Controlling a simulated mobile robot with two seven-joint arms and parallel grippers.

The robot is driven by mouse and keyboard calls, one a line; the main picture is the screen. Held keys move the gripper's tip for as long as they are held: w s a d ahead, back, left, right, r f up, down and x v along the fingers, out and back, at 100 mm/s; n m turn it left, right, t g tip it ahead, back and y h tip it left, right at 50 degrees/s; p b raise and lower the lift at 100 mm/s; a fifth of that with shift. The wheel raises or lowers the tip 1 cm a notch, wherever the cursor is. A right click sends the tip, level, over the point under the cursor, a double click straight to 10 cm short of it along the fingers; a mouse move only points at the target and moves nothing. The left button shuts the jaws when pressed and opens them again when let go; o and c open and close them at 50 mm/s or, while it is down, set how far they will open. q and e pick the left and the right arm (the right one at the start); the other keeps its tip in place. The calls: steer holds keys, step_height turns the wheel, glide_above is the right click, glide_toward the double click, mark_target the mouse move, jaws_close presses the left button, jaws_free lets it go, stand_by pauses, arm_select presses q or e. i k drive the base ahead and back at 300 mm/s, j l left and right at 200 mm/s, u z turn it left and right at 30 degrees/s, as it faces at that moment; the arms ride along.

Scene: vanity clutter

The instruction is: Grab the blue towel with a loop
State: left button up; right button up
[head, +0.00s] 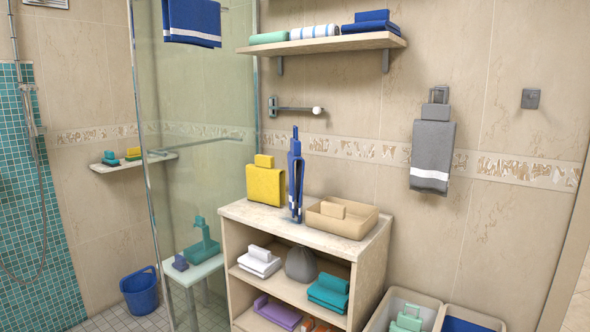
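A dark blue towel (193,23) with a white stripe hangs at the top left by the glass shower panel; its upper part is cut off by the picture edge. Another folded blue towel (372,28) lies at the right end of the wall shelf, with a smaller blue block on top. I cannot make out a loop on either one. A tall, narrow blue object (295,176) with dark slim parts stands on the cabinet; I cannot tell what it is. Neither of my grippers shows in the head view.
The wall shelf (328,44) also holds green and striped towels. A grey towel (432,156) hangs on the wall. A cabinet (345,245) carries a yellow item (265,184) and a beige tray (342,224). A blue bucket (140,293) stands near the glass panel (200,130). Bins stand lower right.

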mark_target(296, 200)
steer(key=i+j+u, duration=0.25)
steer(key=i, duration=0.7)
steer(key=k+l, duration=0.05)
steer(key=l, duration=0.05)
